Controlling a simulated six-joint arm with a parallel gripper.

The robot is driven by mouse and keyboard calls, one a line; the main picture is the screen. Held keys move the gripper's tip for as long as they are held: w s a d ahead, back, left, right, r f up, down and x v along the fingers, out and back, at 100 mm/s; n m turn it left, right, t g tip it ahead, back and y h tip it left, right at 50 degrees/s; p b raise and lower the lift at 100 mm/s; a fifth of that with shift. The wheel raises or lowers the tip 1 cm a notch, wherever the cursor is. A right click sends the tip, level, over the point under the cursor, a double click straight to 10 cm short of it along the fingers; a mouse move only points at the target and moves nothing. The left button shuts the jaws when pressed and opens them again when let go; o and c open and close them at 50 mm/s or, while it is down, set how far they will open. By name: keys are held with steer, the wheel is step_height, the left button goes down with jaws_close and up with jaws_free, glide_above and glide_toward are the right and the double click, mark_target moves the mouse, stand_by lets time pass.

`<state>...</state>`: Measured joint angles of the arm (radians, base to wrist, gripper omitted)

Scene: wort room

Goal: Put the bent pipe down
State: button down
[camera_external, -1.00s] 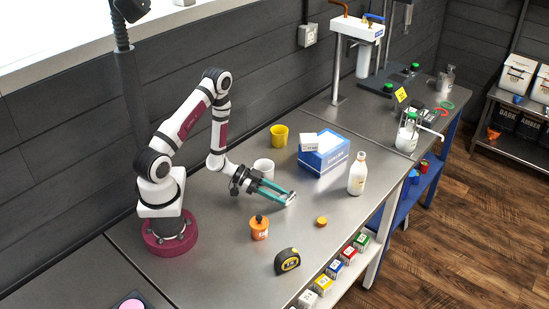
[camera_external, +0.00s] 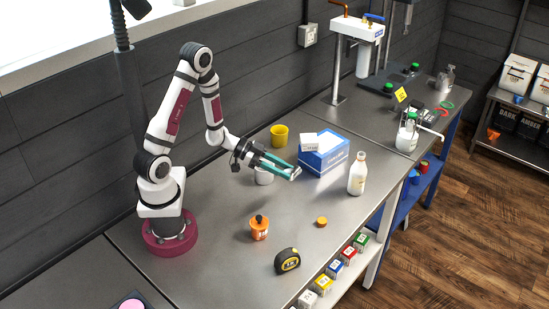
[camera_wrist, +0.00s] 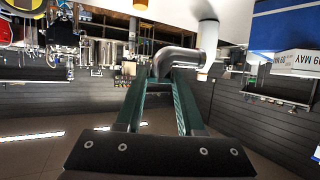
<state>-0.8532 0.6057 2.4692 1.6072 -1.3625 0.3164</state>
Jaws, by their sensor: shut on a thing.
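The bent pipe, a short grey metal elbow, is between the tips of my gripper's green fingers. In the wrist view the pipe (camera_wrist: 180,55) curves across the fingertips. My gripper (camera_wrist: 165,78) is shut on it. In the external view my gripper (camera_external: 290,171) slants down to the right, and the pipe (camera_external: 295,174) shows small at its tips. The pipe is held above the steel worktop (camera_external: 215,270), apart from it. It is left of the blue box.
The blue box (camera_external: 327,158) bears a small white box (camera_external: 309,146). A yellow cup (camera_external: 279,136) stands behind. A white bottle (camera_external: 357,176) stands right. An orange jar (camera_external: 260,232), orange cap (camera_external: 322,222) and tape measure (camera_external: 287,261) are in front. Worktop between jar and bottle is largely clear.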

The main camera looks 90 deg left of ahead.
steer(key=w+d+r+n+y, duration=0.1)
steer(key=w+r+n+y, duration=0.15)
steer(key=w+r, duration=0.6)
steer(key=w+d+r+n+y, duration=0.4)
steer(key=d+r+n+y, duration=0.15)
steer(key=d+r, duration=0.5)
steer(key=a+f+n+g+y, duration=0.2)
steer(key=a+n+g+y, duration=0.25)
steer(key=a, duration=0.65)
steer(key=a+f+n+g+y, duration=0.35)
steer(key=a+n+y, duration=0.2)
steer(key=a, duration=0.45)
steer(key=s+a+f+n+g+h, duration=0.3)
steer(key=s+a+f+n+g, duration=0.5)
steer(key=s+f+n+g, duration=0.5)
steer(key=shift+m+g, duration=0.3)
steer(key=shift+m, duration=0.1)
steer(key=s+a+f, duration=0.2)
steer(key=a, duration=0.1)
steer(key=s+a+f, duration=0.1)
steer(key=a+f, duration=0.1)
steer(key=a, duration=0.2)
steer(key=s+a+f, duration=0.2)
steer(key=a, duration=0.1)
steer(key=shift+s+a+f, duration=0.3)
steer(key=shift+s+f, duration=0.05)
steer(key=shift+f, duration=0.05)
step_height(320, 180, down, 3)
steer(key=shift+a+f, duration=0.1)
steer(key=shift+f, duration=0.4)
